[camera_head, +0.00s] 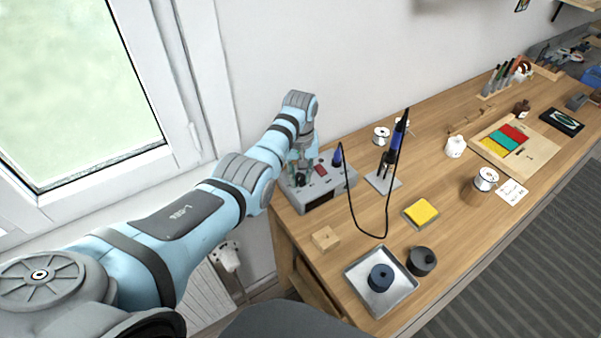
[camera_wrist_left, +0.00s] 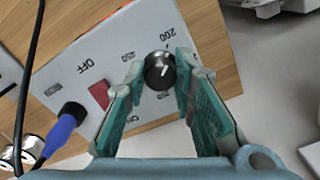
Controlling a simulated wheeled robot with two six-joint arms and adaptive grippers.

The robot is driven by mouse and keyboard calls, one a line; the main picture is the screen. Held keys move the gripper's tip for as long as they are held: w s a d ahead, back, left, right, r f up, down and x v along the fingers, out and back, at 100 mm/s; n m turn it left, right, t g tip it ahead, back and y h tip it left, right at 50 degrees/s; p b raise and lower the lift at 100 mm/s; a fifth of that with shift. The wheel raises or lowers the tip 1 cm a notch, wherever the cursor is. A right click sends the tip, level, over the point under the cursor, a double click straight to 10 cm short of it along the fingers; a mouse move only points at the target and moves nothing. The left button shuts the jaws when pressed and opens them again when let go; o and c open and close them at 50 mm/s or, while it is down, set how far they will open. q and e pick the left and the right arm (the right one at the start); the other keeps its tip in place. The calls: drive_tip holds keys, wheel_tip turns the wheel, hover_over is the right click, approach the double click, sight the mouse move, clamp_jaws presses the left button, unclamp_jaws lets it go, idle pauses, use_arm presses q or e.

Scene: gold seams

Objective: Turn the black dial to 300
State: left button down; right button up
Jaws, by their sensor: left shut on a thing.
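The black dial (camera_wrist_left: 160,70) sits on the sloped face of the grey soldering station (camera_head: 318,185), with a short white mark on its top. Printed numbers ring it: 200 shows above it and 450 to its left; other labels are partly covered by the fingers. I cannot tell exactly which number the mark points at. My left gripper (camera_wrist_left: 160,76) has its teal-padded fingers on both sides of the dial, shut on it. In the head view the left gripper (camera_head: 301,165) is over the station and largely hides the dial. My right gripper is not in view.
A red switch (camera_wrist_left: 99,94) and a blue plug (camera_wrist_left: 68,117) with a black cable are beside the dial. A soldering iron in its stand (camera_head: 385,178), a yellow sponge (camera_head: 421,212), a wooden block (camera_head: 326,238) and a metal tray (camera_head: 357,277) stand nearby on the bench.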

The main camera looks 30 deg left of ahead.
use_arm(q)
drive_tip(key=shift+r+m+p, duration=0.15)
drive_tip(key=shift+m+p, duration=0.45)
drive_tip(key=shift+m, duration=0.5)
drive_tip(key=m, duration=0.2)
drive_tip(key=shift+m+p, duration=0.4)
drive_tip(key=m, duration=0.6)
drive_tip(key=shift+w+p, duration=0.1)
drive_tip(key=shift+p, duration=0.3)
drive_tip(key=m, duration=0.4)
drive_tip(key=shift+m, duration=2.6)
drive_tip(key=c, duration=1.3)
unclamp_jaws()
drive_tip(key=shift+c, duration=0.2)
